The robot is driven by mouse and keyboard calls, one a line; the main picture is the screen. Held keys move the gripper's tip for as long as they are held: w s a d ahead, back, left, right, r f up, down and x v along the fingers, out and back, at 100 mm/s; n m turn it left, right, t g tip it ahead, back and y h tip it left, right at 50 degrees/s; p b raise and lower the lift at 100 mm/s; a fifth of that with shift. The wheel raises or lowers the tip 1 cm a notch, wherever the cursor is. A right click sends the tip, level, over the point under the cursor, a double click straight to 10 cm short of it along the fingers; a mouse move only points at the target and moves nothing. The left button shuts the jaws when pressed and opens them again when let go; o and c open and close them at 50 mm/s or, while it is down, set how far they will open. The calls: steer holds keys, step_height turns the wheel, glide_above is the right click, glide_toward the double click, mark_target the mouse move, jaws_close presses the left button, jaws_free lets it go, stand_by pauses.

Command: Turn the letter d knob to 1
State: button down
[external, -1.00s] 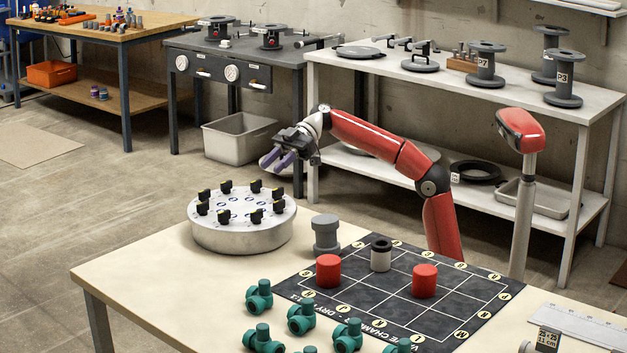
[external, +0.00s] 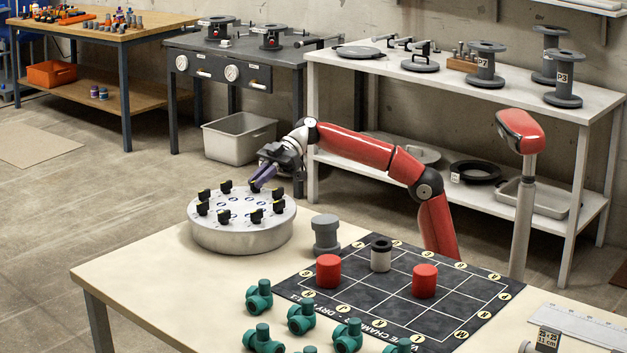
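A round grey metal drum (external: 243,237) stands on the near table. Several black knobs with yellow marks ring its top, among them one at the far side (external: 226,187) and one at the right (external: 277,206). Blue ring marks sit inside the ring of knobs. The letters are too small to read, so I cannot tell which knob is d. My gripper (external: 257,187) hangs over the far right edge of the drum with its purple fingers pointing down and left. The fingertips are close to the far right knobs. I cannot tell whether they touch one or how far apart they are.
Several green valves (external: 302,316) stand in front. The table's left part is clear.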

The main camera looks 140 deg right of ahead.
steer(key=shift+m+h+b, duration=0.3)
steer(key=shift+h, duration=0.1)
steer(key=shift+a+f+m+h+b, duration=0.1)
steer(key=shift+a+m+h+b, duration=0.1)
steer(key=shift+m+h+b, duration=0.3)
steer(key=m+h, duration=0.2)
steer(key=shift+w+a+g+h, duration=0.1)
steer(key=shift+a+g+h, duration=0.1)
steer(key=shift+g+h, duration=0.2)
steer(key=m+h, duration=0.1)
steer(key=m+g+h+p, duration=0.1)
steer(key=m, duration=0.1)
steer(key=m+g+h+p, duration=0.1)
steer(key=h, duration=0.1)
steer(key=shift+w+a+r, duration=0.15)
steer(key=shift+r, duration=0.1)
steer(key=shift+w+a+f+m+g+h+b, duration=0.1)
steer(key=shift+m+g+h+b, duration=0.15)
steer(key=shift+m+g+h, duration=0.6)
steer(key=shift+w+f+m+g+h+b, duration=0.1)
steer(key=shift+m+g+h+b, duration=0.15)
steer(key=shift+m+g+h, duration=0.6)
steer(key=shift+m+g, duration=0.3)
steer(key=shift+m, duration=0.2)
steer(key=c, duration=1.5)
jaws_free()
steer(key=shift+s, duration=0.1)
